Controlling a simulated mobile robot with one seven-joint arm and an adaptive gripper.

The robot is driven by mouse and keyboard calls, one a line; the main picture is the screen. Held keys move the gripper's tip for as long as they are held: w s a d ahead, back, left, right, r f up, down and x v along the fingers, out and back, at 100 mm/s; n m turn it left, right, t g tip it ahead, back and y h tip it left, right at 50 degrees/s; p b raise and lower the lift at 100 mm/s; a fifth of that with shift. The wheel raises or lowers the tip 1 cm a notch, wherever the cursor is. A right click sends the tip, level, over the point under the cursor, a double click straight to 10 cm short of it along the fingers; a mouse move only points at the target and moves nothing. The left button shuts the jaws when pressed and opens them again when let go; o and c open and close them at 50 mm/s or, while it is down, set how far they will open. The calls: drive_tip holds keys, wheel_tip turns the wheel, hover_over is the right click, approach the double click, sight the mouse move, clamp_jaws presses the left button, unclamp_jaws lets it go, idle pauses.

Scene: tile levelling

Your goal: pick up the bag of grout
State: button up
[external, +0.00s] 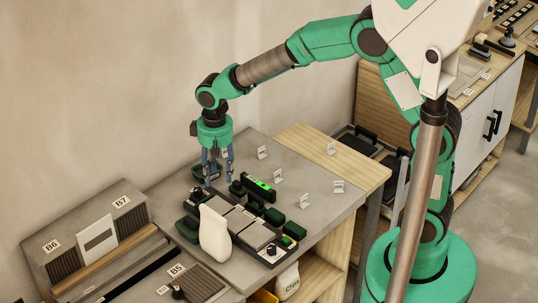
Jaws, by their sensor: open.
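A plain cream-white bag (214,234) stands upright on the grey table top, at the front left of a group of tools. No label shows on its visible side. A second white bag (287,281) with dark lettering, too small to read surely, sits on the shelf under the table, partly hidden by the table edge. I cannot tell for certain which bag is the grout. My gripper (217,181) points down, open and empty, above the back of the tool group. It is behind the standing bag and apart from it.
Dark green and black tools and grey tiles (239,219) crowd the table beside the bag, with a green-lit level (259,187) behind. Small white label stands (304,200) dot the grey table top (315,170). A yellow bin (263,296) is below. The table's back right is mostly clear.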

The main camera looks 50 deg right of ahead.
sight(214, 211)
drive_tip(key=shift+w+a+f, duration=0.2)
drive_tip(key=shift+a+f, duration=0.2)
drive_tip(key=shift+f, duration=0.1)
drive_tip(key=shift+w+a+f, duration=0.2)
drive_tip(key=shift+a+f, duration=0.2)
drive_tip(key=shift+f, duration=0.05)
drive_tip(key=shift+f, duration=0.1)
drive_tip(key=shift+f, duration=4.15)
drive_tip(key=shift+f, duration=0.1)
drive_tip(key=shift+f+p, duration=0.35)
drive_tip(key=shift+f, duration=2.15)
clamp_jaws()
